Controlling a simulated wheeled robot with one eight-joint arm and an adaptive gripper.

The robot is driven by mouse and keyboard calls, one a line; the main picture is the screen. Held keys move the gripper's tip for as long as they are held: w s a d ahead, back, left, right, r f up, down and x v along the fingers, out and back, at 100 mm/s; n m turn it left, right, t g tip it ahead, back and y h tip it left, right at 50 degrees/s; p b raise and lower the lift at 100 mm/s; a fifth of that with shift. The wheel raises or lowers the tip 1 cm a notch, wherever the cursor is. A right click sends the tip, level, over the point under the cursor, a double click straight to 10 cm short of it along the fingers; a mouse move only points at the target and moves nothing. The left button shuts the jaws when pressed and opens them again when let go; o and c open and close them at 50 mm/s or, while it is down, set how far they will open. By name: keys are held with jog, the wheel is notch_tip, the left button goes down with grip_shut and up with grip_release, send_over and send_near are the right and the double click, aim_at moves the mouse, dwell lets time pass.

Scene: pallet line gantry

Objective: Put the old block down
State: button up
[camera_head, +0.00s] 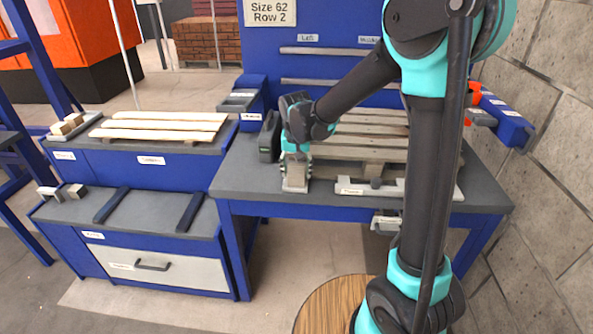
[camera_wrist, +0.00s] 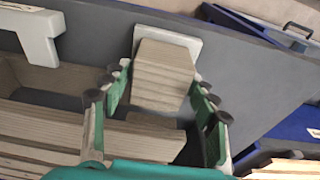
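The wooden block (camera_head: 296,172) is upright at the left front of the grey-topped table, below my gripper (camera_head: 297,147). In the wrist view the block (camera_wrist: 163,76) lies between the two green-padded fingers of my gripper (camera_wrist: 162,88). The pads appear to meet its sides. A small white plate (camera_wrist: 181,40) shows around the block's far end. Whether the block rests fully on this plate cannot be told.
A slatted wooden pallet (camera_head: 370,140) lies on the table (camera_head: 238,172) behind the block. A pale fixture (camera_head: 365,188) stands along the front edge. A dark device (camera_head: 269,137) is close left of my gripper. Left, a blue bench holds wooden boards (camera_head: 160,125).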

aim_at(296, 171)
jog(key=shift+o, duration=0.6)
jog(key=shift+r, duration=0.15)
notch_tip(296, 171, up, 12)
jog(key=s, duration=0.2)
jog(key=s+d+f+t, duration=0.1)
jog(key=s+d+f, duration=0.7)
jog(key=d, duration=0.4)
jog(key=s+d+f+t, duration=0.1)
jog(key=s+d+f, duration=0.7)
jog(key=d, duration=0.3)
jog(key=shift+s+d, duration=0.35)
jog(key=shift+s, duration=0.3)
